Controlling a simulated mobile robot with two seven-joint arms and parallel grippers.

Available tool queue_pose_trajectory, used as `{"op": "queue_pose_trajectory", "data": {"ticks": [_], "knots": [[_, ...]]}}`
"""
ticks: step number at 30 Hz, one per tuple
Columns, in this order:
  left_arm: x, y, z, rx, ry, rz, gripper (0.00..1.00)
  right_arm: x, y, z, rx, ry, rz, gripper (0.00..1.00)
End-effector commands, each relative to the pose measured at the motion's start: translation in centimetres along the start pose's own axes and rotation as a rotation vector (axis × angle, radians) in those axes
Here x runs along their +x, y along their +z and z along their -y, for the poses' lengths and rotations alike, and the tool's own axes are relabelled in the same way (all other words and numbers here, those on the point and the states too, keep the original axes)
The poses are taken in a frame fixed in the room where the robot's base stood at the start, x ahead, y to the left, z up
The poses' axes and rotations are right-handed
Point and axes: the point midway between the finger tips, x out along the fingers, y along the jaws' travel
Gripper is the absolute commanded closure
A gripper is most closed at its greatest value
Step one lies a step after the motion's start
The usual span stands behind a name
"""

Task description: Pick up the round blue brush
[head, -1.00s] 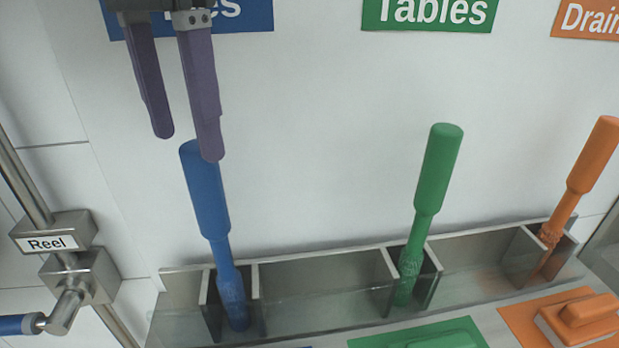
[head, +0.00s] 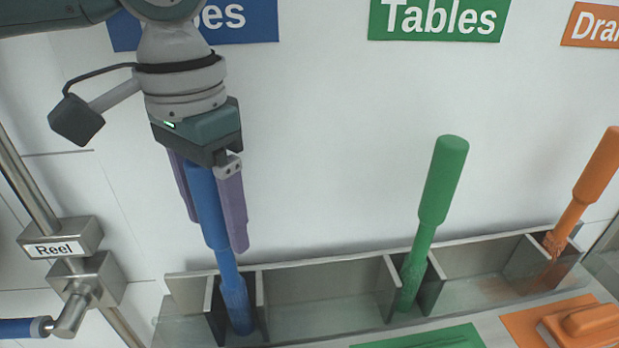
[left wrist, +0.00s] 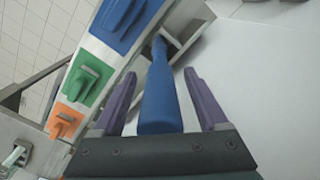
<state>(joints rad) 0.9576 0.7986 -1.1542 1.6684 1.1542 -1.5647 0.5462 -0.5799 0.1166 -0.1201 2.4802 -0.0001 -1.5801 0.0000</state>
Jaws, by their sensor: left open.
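The round blue brush (head: 209,215) stands upright, slightly tilted, with its lower end in a slot of the metal wall rack. My left gripper (head: 215,235) points down over its handle, with one purple finger on each side. In the left wrist view the brush handle (left wrist: 160,95) lies between the two open fingers (left wrist: 158,90), with a visible gap on both sides. The brush's bristle end is partly hidden in the rack slot. My right gripper is in neither view.
The metal rack (head: 325,268) also holds a green brush (head: 440,185) and an orange brush (head: 592,175), both well to the right. A reel fitting with a pipe (head: 60,238) stands at the left. The wall between the blue and green brushes is clear.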

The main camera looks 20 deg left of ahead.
Motion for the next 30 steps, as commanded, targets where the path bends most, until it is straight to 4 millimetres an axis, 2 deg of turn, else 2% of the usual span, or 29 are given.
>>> {"op": "queue_pose_trajectory", "data": {"ticks": [5,24,30], "knots": [[0.0,-0.01,-0.01,0.0,0.0,0.0,0.26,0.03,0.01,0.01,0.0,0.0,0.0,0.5],[-0.05,-0.02,0.0,0.0,0.0,-0.001,0.98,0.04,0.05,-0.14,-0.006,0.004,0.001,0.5],[-0.07,-0.04,0.01,0.0,0.0,-0.001,1.0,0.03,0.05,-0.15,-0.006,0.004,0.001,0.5]]}}
